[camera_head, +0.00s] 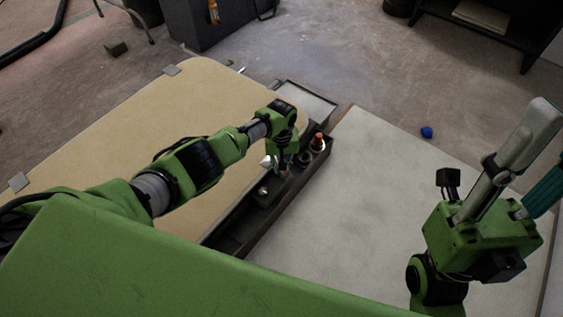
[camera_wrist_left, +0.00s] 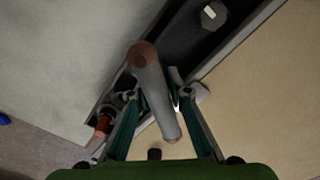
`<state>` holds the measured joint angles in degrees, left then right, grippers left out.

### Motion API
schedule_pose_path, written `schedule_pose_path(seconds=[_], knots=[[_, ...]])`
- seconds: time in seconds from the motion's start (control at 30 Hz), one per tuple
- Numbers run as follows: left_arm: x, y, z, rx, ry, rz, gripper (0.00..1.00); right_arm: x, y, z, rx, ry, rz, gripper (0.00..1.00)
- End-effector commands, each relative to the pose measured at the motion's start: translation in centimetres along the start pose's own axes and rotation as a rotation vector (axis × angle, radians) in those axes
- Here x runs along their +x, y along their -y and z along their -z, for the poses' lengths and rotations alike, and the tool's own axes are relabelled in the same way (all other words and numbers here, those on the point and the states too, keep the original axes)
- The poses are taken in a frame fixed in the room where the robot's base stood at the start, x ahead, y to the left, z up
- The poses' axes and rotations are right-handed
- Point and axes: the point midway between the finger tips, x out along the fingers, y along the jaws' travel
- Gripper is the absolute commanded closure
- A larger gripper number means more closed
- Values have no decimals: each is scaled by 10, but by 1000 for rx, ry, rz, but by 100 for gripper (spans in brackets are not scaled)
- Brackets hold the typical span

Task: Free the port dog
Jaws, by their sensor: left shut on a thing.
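My left gripper (camera_head: 283,160) reaches down over a long dark channel (camera_head: 232,236) between two panels. In the left wrist view its teal fingers (camera_wrist_left: 157,97) are shut on a grey round bar (camera_wrist_left: 150,80) with a reddish-brown end. The bar lies tilted between the fingers; I cannot tell whether it is the port dog or a tool. A hex head (camera_wrist_left: 212,15) shows in the channel, apart from the bar. My right gripper (camera_head: 515,165) is raised at the right, away from the channel; its fingertips are unclear.
An orange-capped part (camera_head: 319,140) stands at the channel's far end. A tan panel (camera_head: 130,125) lies left, a pale panel (camera_head: 350,220) right. A dark box (camera_head: 205,25) and shelf (camera_head: 490,35) stand behind. A blue object (camera_head: 427,132) lies on the floor.

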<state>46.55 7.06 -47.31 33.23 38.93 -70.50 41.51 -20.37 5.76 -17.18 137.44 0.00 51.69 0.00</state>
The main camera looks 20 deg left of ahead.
Motion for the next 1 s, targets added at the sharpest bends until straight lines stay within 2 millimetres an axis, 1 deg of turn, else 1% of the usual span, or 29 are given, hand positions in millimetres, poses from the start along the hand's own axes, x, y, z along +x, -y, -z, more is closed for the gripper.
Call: schedule_pose_path(seconds=[0.03, 0.7, 1.0], knots=[[-2, 0, -1, 43, 3, 0, 100, 4, 0, 1, 0, -3, 1, 63], [-2, 0, 3, 681, -6, -1, 100, 6, 0, 1, 0, -3, 1, 63], [-2, 0, 4, 935, -9, 1, 100, 6, 0, 1, 0, -3, 1, 63]])
